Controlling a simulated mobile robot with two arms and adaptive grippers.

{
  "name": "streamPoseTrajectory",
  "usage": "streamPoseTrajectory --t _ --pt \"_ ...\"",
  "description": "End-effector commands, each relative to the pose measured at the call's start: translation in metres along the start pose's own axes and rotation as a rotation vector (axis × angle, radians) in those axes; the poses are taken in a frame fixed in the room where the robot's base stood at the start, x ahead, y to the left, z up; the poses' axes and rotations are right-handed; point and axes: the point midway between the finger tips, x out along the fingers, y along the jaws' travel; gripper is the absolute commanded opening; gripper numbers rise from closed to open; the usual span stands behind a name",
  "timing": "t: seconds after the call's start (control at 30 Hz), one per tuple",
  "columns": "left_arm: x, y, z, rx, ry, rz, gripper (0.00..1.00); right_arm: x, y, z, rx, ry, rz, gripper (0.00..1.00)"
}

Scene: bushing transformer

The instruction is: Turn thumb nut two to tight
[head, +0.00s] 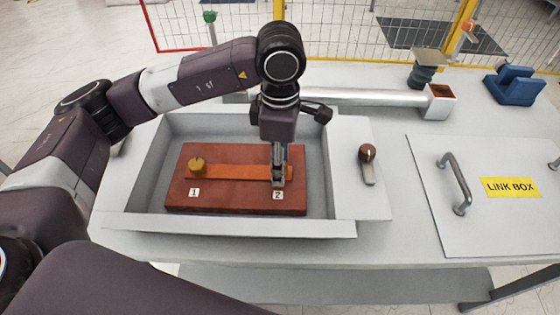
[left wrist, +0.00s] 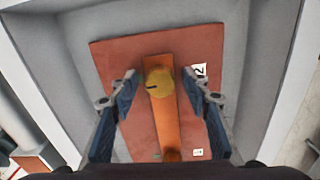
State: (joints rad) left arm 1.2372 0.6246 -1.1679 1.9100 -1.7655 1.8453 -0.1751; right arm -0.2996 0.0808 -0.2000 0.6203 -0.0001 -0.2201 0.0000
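Thumb nut two (left wrist: 159,82) is a round yellow brass knob with a dark mark, at one end of an orange bar (head: 232,172) on a red-brown board (head: 236,204). The label "2" (head: 278,195) is beside it. My left gripper (head: 279,178) points down over this nut and mostly hides it in the head view. In the left wrist view the left gripper (left wrist: 160,76) is open, one finger on each side of the nut, with visible gaps. Thumb nut one (head: 197,165) stands at the bar's other end by label "1" (head: 194,192). My right gripper is out of view.
The board lies in a grey open box (head: 150,160) with raised walls. A dark-knobbed lever (head: 368,165) is on the box's right flange. A lid with a handle, marked "LINK BOX" (head: 510,187), lies at right. A metal tube (head: 365,98) lies behind.

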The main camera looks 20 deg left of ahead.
Motion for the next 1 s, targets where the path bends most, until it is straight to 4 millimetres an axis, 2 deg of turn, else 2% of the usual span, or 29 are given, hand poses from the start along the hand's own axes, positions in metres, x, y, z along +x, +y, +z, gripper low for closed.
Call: streamPoseTrajectory --t 0.23,0.37,0.47,0.8,1.0 --pt "0.000 0.000 0.000 0.000 0.000 0.000 0.45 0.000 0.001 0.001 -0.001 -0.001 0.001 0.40" --pt "-0.008 0.001 0.001 0.000 -0.001 0.002 0.45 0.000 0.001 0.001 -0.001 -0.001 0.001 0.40" --pt "-0.024 0.001 0.001 0.001 -0.001 0.004 0.45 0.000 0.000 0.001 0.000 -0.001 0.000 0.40" --pt "-0.094 0.001 0.001 0.001 -0.001 0.003 0.45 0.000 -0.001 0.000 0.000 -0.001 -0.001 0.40" --pt "-0.116 0.001 0.000 0.000 0.000 0.002 0.45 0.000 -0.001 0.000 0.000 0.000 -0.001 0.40"
